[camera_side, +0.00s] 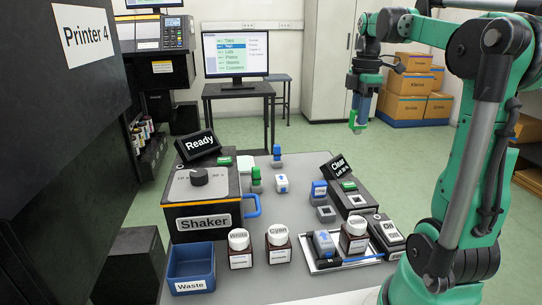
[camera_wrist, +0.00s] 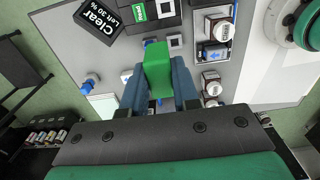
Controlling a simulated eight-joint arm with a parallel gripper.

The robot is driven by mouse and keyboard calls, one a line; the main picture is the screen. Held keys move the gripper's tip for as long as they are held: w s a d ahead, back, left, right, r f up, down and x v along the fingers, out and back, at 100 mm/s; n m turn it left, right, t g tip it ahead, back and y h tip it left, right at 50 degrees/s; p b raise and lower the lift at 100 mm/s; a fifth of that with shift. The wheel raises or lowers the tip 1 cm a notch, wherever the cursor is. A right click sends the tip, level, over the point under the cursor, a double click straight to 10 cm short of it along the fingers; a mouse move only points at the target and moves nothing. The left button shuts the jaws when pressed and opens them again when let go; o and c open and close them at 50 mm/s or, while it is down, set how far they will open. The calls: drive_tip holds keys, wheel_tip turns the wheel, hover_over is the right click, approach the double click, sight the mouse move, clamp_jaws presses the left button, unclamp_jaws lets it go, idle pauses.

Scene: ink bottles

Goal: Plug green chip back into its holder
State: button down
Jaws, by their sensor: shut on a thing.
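My gripper (camera_side: 358,112) is high above the table at the back right in the side view. Its blue fingers are shut on a green chip (camera_side: 357,127), which hangs below the fingertips. In the wrist view the chip (camera_wrist: 157,68) sits between the two fingers (camera_wrist: 158,88). A small grey block with a dark square socket (camera_side: 326,213) stands on the table. A similar square socket (camera_side: 357,200) is on the dark Clear unit (camera_side: 350,210). I cannot tell which is the chip's holder. The chip is apart from both.
The Shaker box (camera_side: 205,200) and blue Waste bin (camera_side: 191,270) are at left. Brown White and Cyan bottles (camera_side: 240,255) stand at the front. A tray (camera_side: 325,265) holds a blue-labelled item and another bottle. Blue and green stamp-like pieces (camera_side: 256,180) stand at the back.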

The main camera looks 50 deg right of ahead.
drive_tip(key=shift+w+a+f, duration=0.4)
drive_tip(key=shift+a+f, duration=0.6)
drive_tip(key=shift+f, duration=1.95)
drive_tip(key=shift+w+a+f, duration=0.35)
drive_tip(key=shift+a+f, duration=0.65)
drive_tip(key=shift+f, duration=1.95)
drive_tip(key=shift+w+a+f, duration=0.4)
drive_tip(key=shift+a+f, duration=0.6)
drive_tip(key=shift+f, duration=1.95)
drive_tip(key=shift+f, duration=0.65)
drive_tip(key=shift+c, duration=0.9)
unclamp_jaws()
drive_tip(key=shift+r, duration=0.1)
